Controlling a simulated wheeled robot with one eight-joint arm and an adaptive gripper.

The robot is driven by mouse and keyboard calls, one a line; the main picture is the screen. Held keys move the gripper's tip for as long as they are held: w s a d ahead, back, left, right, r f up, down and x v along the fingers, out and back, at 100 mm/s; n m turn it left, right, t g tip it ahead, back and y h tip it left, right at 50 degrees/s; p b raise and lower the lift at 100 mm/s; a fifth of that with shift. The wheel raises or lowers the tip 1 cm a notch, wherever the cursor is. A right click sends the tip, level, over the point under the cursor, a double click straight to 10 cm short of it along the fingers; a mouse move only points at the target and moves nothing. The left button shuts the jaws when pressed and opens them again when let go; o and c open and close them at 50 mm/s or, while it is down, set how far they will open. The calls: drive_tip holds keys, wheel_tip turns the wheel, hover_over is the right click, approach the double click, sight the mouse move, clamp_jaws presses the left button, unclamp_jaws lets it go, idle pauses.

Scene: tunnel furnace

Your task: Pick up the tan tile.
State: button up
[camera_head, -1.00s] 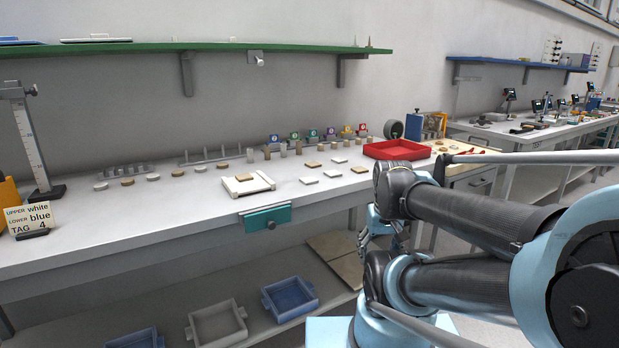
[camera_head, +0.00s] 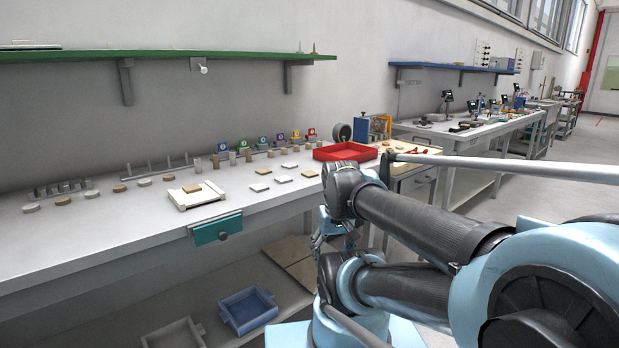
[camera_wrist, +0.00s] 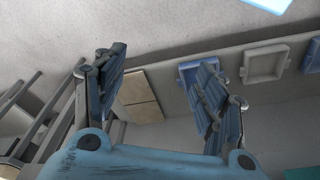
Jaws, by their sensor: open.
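Several small flat square tiles lie on the bench. One tan tile (camera_head: 192,188) rests on a white frame-like holder (camera_head: 186,203); another tan tile (camera_head: 263,171) lies to its right, and a third tan-looking tile (camera_head: 309,173) lies farther right. White tiles (camera_head: 260,187) lie among them. Which tan tile is meant, I cannot tell. My gripper (camera_head: 337,232) hangs in front of the bench, below its top and apart from the tiles. In the wrist view my gripper (camera_wrist: 160,62) is open with nothing between its fingers. No small tile shows clearly there.
A red tray (camera_head: 345,151) stands at the bench's right end. Round discs, pegs and coloured tags line the back. Blue (camera_head: 248,310) and grey (camera_head: 174,336) bins and large tan boards (camera_head: 290,262) sit on the lower shelf. A green shelf (camera_head: 160,55) hangs above.

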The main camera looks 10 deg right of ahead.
drive_tip(key=w+r+m+g, duration=0.1)
drive_tip(key=w+r+m, duration=0.5)
drive_tip(key=w+r, duration=1.2)
wheel_tip(320, 180, up, 11)
drive_tip(key=m+g, duration=0.1)
drive_tip(key=m, duration=0.6)
hover_over(310, 173)
wheel_tip(310, 173, down, 17)
drive_tip(key=shift+r, duration=0.1)
drive_tip(key=c, duration=1.1)
